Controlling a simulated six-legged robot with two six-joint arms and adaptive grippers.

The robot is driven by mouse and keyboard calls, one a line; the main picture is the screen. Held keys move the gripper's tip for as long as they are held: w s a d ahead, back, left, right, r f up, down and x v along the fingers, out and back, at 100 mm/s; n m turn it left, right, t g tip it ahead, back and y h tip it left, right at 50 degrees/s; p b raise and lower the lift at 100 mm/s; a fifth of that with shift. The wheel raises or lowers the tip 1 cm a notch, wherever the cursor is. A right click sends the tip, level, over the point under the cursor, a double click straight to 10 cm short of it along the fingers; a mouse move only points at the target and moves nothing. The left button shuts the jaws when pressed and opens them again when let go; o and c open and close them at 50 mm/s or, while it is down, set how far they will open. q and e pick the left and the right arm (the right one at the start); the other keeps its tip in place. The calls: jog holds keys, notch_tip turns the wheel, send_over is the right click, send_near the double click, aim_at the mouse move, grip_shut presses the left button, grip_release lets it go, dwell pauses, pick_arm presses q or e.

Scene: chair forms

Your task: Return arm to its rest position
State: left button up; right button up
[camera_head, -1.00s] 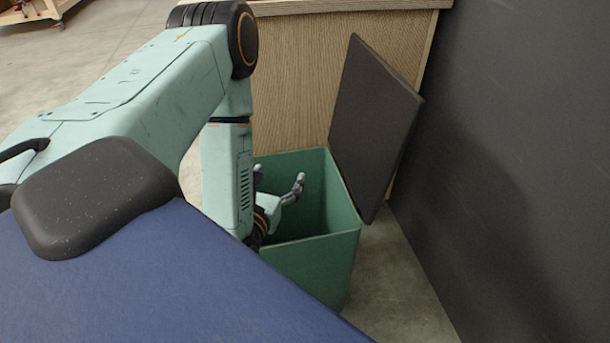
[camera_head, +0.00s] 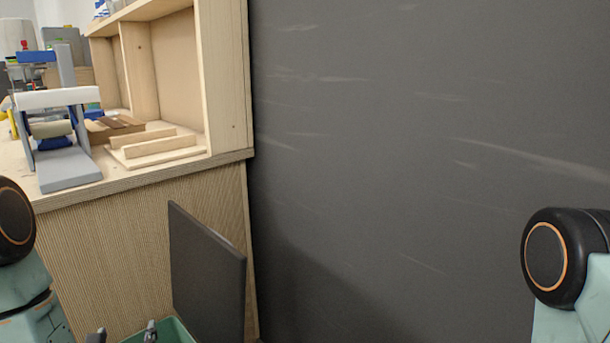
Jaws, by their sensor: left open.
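My left arm (camera_head: 30,300) shows at the left edge, a pale green link with a black joint. The two fingertips of my left gripper (camera_head: 124,335) poke up at the bottom edge, apart and with nothing seen between them. They are beside the green bin (camera_head: 172,331), of which only the upper part shows; how high they are over it I cannot tell. The rest of this gripper is cut off. My right arm (camera_head: 570,270) shows at the right edge as a black joint and pale green link; its gripper is out of view.
The bin's dark lid (camera_head: 208,275) stands upright behind it. A wooden workbench (camera_head: 120,240) at the left carries shelving (camera_head: 180,70) and a grey and white device (camera_head: 65,140). A dark wall (camera_head: 400,150) fills the middle and right.

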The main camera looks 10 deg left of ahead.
pick_arm(q)
jog(key=shift+r+p, duration=0.3)
jog(key=shift+r, duration=0.4)
jog(key=shift+f, duration=0.15)
